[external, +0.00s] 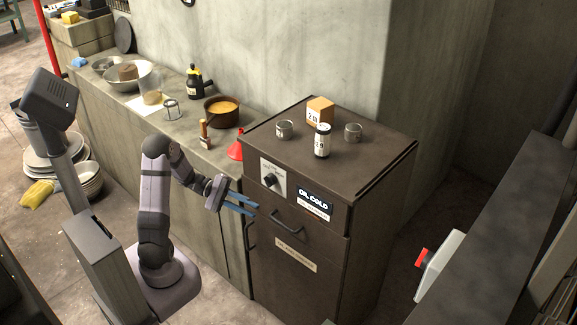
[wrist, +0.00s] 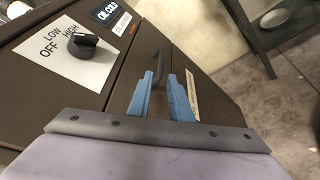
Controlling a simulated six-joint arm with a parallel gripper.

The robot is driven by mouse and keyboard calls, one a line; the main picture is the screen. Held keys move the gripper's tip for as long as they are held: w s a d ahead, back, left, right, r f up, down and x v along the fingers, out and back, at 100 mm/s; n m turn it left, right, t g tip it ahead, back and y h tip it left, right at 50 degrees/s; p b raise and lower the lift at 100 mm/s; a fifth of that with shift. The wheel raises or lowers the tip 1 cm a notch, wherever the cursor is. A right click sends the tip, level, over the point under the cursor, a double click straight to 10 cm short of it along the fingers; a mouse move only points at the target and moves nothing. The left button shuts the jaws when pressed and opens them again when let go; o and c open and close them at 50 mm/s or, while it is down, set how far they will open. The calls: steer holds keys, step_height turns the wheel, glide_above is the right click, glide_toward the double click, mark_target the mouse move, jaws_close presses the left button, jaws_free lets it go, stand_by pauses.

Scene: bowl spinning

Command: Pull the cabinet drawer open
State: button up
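The brown cabinet (external: 350,178) has a horizontal dark bar handle (external: 286,222) on its front, below the knob and the display. My gripper (external: 255,207) is in front of the upper left of this face, left of and a little above the handle. Its two blue fingers are apart and hold nothing visible. In the wrist view, the fingers (wrist: 165,97) point at the cabinet front, and a dark bar (wrist: 158,73) shows in the gap near their tips. I cannot tell whether the fingers touch it. The front looks closed.
A dial knob (wrist: 82,46) sits on a white plate near the fingers. A concrete counter (external: 110,95) with bowls and a pot (external: 221,118) lies to the left.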

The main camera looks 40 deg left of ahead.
mark_target(274, 220)
steer(key=x, duration=1.2)
steer(key=shift+s+f, duration=0.1)
jaws_close()
